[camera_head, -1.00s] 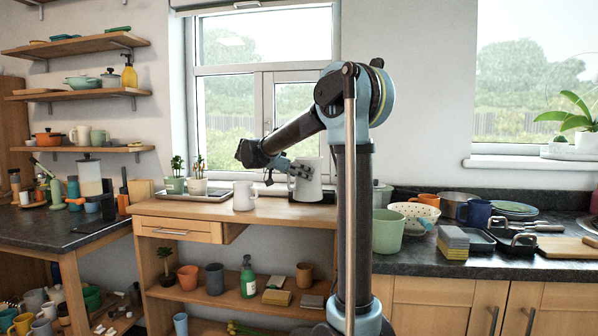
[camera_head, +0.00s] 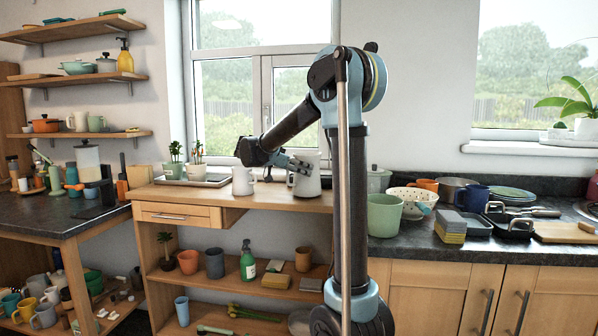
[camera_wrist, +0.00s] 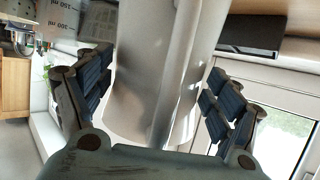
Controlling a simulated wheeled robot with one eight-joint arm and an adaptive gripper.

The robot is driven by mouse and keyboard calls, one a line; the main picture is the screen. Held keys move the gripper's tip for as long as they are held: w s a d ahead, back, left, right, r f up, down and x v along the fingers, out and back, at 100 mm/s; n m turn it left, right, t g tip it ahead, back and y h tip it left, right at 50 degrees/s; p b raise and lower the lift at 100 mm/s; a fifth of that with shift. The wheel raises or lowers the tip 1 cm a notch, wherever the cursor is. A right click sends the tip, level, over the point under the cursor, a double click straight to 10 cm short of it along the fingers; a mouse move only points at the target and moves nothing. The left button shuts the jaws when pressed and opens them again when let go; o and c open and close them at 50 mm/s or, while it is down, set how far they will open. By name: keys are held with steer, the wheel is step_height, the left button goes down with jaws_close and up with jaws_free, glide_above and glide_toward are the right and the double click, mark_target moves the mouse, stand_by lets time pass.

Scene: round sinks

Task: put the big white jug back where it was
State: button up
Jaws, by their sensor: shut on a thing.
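The big white jug (camera_head: 308,178) is upright over the right end of the wooden table (camera_head: 230,200). Its base is at or just above the tabletop; I cannot tell if it touches. My gripper (camera_head: 293,168) reaches it from the left and is shut on it. In the wrist view the jug (camera_wrist: 160,75) fills the space between the two dark-padded fingers.
A smaller white jug (camera_head: 242,181) stands close to the left of my gripper. A tray with potted plants (camera_head: 197,172) is farther left. To the right, a green pot (camera_head: 384,215) and a colander (camera_head: 411,197) stand on the dark counter. The table's front strip is clear.

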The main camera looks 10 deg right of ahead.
steer(key=shift+f, duration=0.5)
steer(key=o, duration=1.6)
steer(key=shift+o, duration=0.2)
steer(key=shift+a, duration=0.15)
